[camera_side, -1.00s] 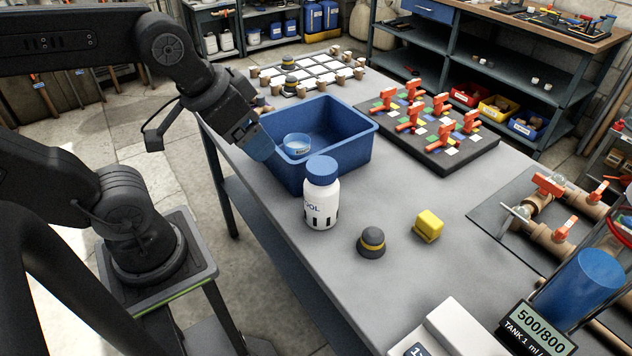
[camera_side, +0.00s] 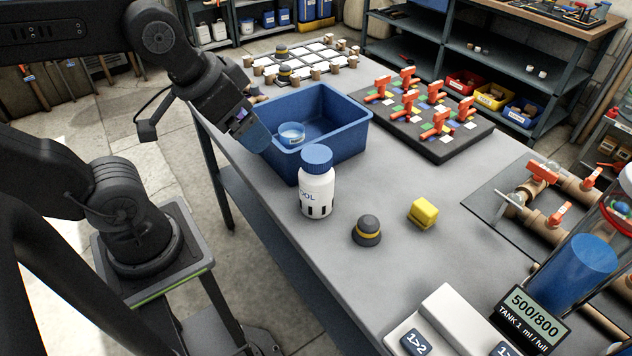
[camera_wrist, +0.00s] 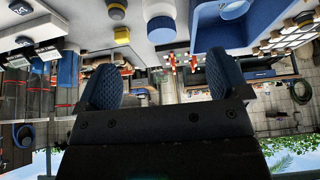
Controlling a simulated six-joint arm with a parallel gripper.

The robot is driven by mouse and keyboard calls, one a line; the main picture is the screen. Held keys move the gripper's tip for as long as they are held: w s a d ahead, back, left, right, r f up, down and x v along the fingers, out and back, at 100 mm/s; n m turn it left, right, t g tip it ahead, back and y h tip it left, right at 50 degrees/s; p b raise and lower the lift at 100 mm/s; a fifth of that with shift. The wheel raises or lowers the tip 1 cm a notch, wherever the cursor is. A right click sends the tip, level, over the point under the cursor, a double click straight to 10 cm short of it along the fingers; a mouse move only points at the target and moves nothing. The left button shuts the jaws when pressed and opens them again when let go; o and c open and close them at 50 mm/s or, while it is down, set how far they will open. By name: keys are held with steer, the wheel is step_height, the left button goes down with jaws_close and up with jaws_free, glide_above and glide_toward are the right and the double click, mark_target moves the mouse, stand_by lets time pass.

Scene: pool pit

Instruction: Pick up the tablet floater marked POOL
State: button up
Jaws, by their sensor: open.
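The tablet floater (camera_side: 316,186) is a white bottle with a blue cap, standing upright on the grey table in front of the blue bin. Only "OL" of its dark lettering shows in the side view, with dark slots below. In the wrist view, a white body with a blue part (camera_wrist: 160,28) at the top middle appears to be the floater. My gripper (camera_side: 262,140) is above the near left edge of the bin, up and left of the floater and apart from it. In the wrist view its two blue padded fingers (camera_wrist: 163,82) are spread with nothing between them.
The blue bin (camera_side: 352,138) holds a small blue-and-white cup (camera_side: 291,133). A dark domed piece with a yellow band (camera_side: 367,231) and a yellow block (camera_side: 423,212) stand right of the floater. A board with red valves (camera_side: 455,145) lies behind. The table's left edge is clear.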

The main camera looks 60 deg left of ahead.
steer(key=n+g, duration=0.6)
steer(key=n, duration=1.4)
glide_above(316, 153)
step_height(316, 153, down, 14)
steer(key=shift+r, duration=0.1)
steer(key=c, duration=1.4)
